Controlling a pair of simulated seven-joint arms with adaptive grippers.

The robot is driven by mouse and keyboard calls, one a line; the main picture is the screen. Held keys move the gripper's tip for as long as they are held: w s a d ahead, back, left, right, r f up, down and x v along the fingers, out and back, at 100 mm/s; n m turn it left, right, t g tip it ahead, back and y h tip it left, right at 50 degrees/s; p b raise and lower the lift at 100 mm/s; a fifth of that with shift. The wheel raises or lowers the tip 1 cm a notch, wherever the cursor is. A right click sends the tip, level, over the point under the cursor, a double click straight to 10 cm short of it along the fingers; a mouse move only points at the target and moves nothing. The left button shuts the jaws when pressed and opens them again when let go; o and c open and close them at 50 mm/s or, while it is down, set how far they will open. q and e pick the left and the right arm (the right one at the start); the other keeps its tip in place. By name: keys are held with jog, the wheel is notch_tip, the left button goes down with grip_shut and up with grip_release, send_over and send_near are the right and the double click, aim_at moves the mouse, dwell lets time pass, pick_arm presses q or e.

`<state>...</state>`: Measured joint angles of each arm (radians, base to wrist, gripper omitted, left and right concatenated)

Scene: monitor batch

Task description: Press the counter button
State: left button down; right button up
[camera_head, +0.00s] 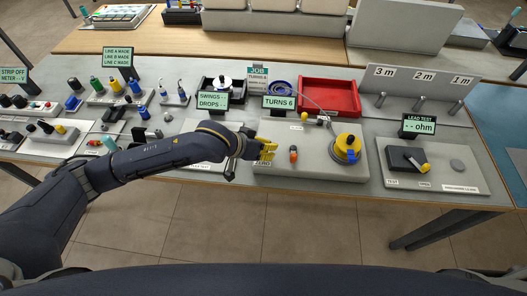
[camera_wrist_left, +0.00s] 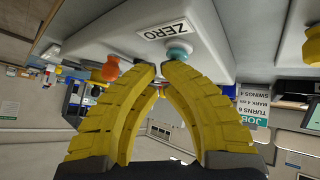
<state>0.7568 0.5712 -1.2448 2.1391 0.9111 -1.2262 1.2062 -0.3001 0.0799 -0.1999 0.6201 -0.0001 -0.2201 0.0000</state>
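A teal round button (camera_wrist_left: 180,52) sits beside a white ZERO label (camera_wrist_left: 163,29) on a grey base, seen in the left wrist view. My left gripper (camera_head: 266,151) is over the base's left front corner and hides the button there. In the left wrist view my yellow fingertips (camera_wrist_left: 161,68) are close together with nothing visible between them. They lie just below the button in the picture; I cannot tell whether they touch it. My right gripper is out of view.
An orange knob (camera_head: 293,153) stands right of the left gripper, also visible in the wrist view (camera_wrist_left: 111,68). A yellow wheel (camera_head: 347,148) is farther right. A lead-test panel (camera_head: 425,170) lies at right.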

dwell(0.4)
pick_arm(q)
jog(key=shift+r, duration=0.75)
jog(key=shift+r, duration=2.5)
jog(key=shift+s+d, duration=0.1)
